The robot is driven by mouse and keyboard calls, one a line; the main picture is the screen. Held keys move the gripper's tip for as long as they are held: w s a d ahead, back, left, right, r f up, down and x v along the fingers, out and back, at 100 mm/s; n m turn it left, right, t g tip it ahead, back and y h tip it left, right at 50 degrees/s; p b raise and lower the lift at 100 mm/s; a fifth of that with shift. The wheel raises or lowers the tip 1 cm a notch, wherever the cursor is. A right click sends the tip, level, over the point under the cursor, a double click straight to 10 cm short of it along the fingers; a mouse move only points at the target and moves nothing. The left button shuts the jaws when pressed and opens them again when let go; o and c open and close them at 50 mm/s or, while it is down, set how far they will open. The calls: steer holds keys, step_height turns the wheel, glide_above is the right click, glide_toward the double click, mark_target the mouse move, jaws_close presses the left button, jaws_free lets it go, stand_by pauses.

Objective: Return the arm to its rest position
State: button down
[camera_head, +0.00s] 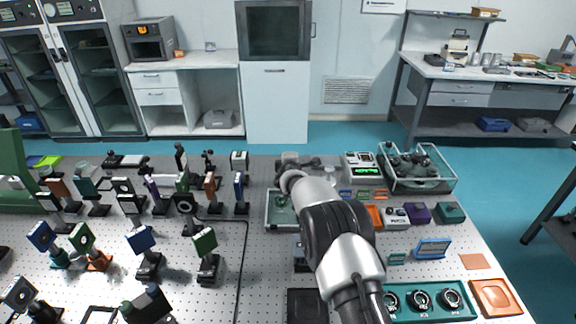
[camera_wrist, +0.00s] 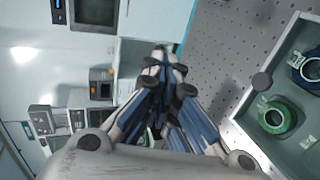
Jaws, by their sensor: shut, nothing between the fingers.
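My arm (camera_head: 340,235) reaches from the bottom of the head view up over the perforated optical table (camera_head: 262,280). My gripper (camera_wrist: 165,60) shows in the wrist view with its blue-grey fingers together and nothing between them. In the head view its end lies near the table's far edge, too small and partly hidden to make out the fingers. The gripper is apart from the tray (camera_wrist: 240,130) that lies to its right in the wrist view. That tray holds a green ring part (camera_wrist: 277,118) and a blue ring part (camera_wrist: 308,68).
Several mounted optics stand on the left of the table, among them a green-plated mount (camera_head: 205,241). On the right are a clear bin (camera_head: 430,183), a device with a green display (camera_head: 360,167), a teal panel with dials (camera_head: 400,310) and an orange tray (camera_head: 495,298). A cable crosses the middle.

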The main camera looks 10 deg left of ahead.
steer(key=s+d+r+m+g, duration=0.1)
steer(key=s+d+r, duration=0.1)
steer(key=r, duration=0.5)
steer(key=s+d+r+m, duration=0.1)
steer(key=d+r+m, duration=0.15)
steer(key=r, duration=0.45)
steer(key=s+d+r+m+g, duration=0.35)
steer(key=s+d+r, duration=0.7)
steer(key=s, duration=0.35)
steer(key=s+d+m+g, duration=0.1)
steer(key=s+d+m, duration=0.3)
steer(key=s, duration=0.6)
steer(key=s+d+m+g, duration=0.1)
steer(key=s+d+m, duration=0.2)
steer(key=s+d, duration=0.55)
steer(key=s+d+f+m+h, duration=0.1)
steer(key=s+d+f+m, duration=0.1)
steer(key=s, duration=0.6)
steer(key=s+d+f+m+g+h, duration=0.1)
steer(key=s+d+f+m, duration=0.1)
steer(key=s, duration=0.6)
steer(key=s+d+f+m+g+h, duration=0.1)
steer(key=s+d+f+m, duration=0.1)
steer(key=s, duration=0.5)
steer(key=shift+s+d+f+m, duration=0.3)
steer(key=shift+s+f+m, duration=0.1)
steer(key=shift+f, duration=0.2)
steer(key=shift+g, duration=0.25)
